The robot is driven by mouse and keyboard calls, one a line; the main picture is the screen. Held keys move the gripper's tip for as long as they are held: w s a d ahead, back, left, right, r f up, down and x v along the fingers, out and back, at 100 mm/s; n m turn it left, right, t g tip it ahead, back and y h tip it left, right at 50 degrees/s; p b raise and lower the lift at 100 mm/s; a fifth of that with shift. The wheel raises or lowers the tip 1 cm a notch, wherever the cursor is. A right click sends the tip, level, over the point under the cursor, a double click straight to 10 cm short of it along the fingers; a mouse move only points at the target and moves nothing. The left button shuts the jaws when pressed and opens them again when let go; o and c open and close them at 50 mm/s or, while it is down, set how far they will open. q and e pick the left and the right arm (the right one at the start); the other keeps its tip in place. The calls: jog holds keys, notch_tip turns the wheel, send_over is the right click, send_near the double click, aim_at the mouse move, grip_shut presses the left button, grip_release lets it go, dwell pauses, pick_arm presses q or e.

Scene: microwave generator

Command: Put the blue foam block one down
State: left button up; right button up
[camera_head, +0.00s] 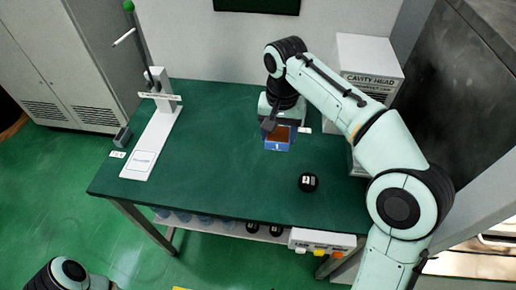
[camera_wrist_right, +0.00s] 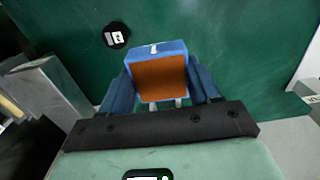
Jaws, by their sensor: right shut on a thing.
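The blue foam block (camera_head: 277,146) has an orange-brown face and a small white mark on its blue side. In the head view it is at the back right part of the green table (camera_head: 215,150), under my right gripper (camera_head: 271,125). In the right wrist view the block (camera_wrist_right: 160,75) sits between the two dark blue fingers, which are shut on its sides. I cannot tell whether its underside touches the table. My left gripper is out of view; only part of my left arm shows at the bottom left.
A round black piece with a white label (camera_head: 308,182) lies on the table right of the block. A white stand with an upright rod (camera_head: 152,140) is at the left. The white cavity head box (camera_head: 368,62) is behind right. The table's middle is clear.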

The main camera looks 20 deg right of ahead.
jog(key=b, duration=0.3)
send_over(274, 180)
notch_tip(274, 180, down, 13)
jog(key=shift+s, duration=0.1)
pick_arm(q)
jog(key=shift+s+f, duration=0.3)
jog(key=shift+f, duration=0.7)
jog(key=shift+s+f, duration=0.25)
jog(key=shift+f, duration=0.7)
pick_arm(e)
jog(key=shift+f, duration=2.65)
pick_arm(q)
jog(key=shift+b, duration=0.35)
pick_arm(e)
jog(key=shift+f, duration=0.1)
jog(key=o, duration=1)
pick_arm(q)
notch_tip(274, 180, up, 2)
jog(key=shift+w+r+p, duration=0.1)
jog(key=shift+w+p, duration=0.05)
jog(key=shift+p, duration=1.05)
pick_arm(e)
notch_tip(274, 180, up, 12)
